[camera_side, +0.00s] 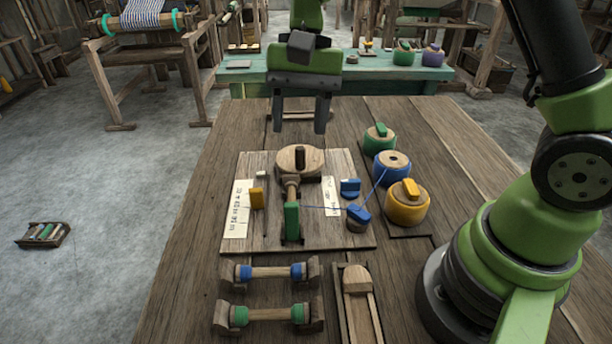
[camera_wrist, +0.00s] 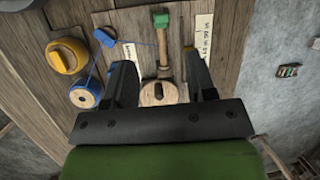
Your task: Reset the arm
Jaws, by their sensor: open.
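My gripper (camera_side: 299,122) hangs in the air over the far end of the wooden table (camera_side: 190,240), jaws apart and pointing down. In the wrist view my gripper (camera_wrist: 164,78) has empty space between its fingers. Below and nearer the side camera is a wooden board (camera_side: 335,232) with a round wooden disc (camera_side: 285,160) bearing a dark peg. A wooden-shafted piece with a green block (camera_side: 292,222) extends from the disc. The disc also shows in the wrist view (camera_wrist: 170,93), beyond the fingers. Nothing is held.
Green (camera_side: 380,143), blue (camera_side: 392,170) and yellow (camera_side: 407,208) spools stand right of the board. A blue thread runs to a blue piece (camera_side: 358,214). Two bobbin racks (camera_side: 270,272) (camera_side: 268,315) and a wooden tray (camera_side: 340,320) lie at the front. A green bench (camera_side: 345,75) stands behind.

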